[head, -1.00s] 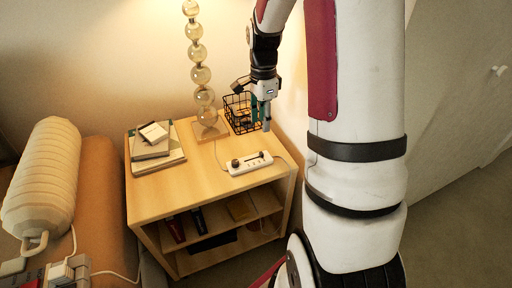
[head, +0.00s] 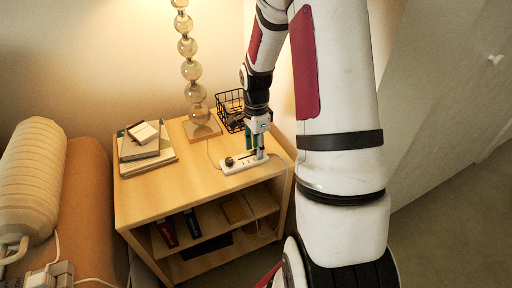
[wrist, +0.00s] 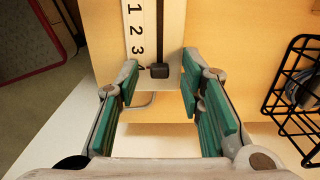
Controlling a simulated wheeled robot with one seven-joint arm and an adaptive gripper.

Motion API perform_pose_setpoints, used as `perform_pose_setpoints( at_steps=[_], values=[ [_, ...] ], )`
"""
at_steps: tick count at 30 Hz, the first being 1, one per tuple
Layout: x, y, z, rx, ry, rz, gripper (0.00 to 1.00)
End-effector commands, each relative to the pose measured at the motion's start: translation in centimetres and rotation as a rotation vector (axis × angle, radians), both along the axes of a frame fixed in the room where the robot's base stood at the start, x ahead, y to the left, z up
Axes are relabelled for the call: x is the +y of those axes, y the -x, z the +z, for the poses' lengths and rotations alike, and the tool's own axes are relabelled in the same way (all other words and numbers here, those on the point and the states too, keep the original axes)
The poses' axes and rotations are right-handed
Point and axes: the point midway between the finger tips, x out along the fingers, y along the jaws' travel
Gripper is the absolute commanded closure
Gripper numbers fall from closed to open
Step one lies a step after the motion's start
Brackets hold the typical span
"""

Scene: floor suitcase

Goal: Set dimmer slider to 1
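The dimmer (head: 237,166) is a white bar lying on the wooden side table, with a dark round knob at its left end in the head view. In the wrist view its scale (wrist: 138,30) reads 1 at the top down to 4, which is partly hidden. The black slider knob (wrist: 159,71) sits beside the 4. My gripper (head: 259,156) is low over the dimmer's right end. In the wrist view my gripper (wrist: 160,80) is open, its green-padded fingers on either side of the slider knob with gaps; I see no contact.
A black wire basket (head: 231,108) stands behind my gripper and shows at the right in the wrist view. A lamp with glass balls (head: 192,70) and stacked books (head: 146,152) stand further left. The table's front left top is clear. A cable runs from the dimmer.

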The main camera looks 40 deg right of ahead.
Motion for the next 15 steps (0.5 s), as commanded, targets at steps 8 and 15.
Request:
perform_pose_setpoints(
  at_steps=[8,15],
  values=[
    [0.0,0.01,0.03,0.0,0.0,0.0,1.0],
    [0.1,-0.02,0.03,0.0,0.0,0.001,1.0]
  ],
)
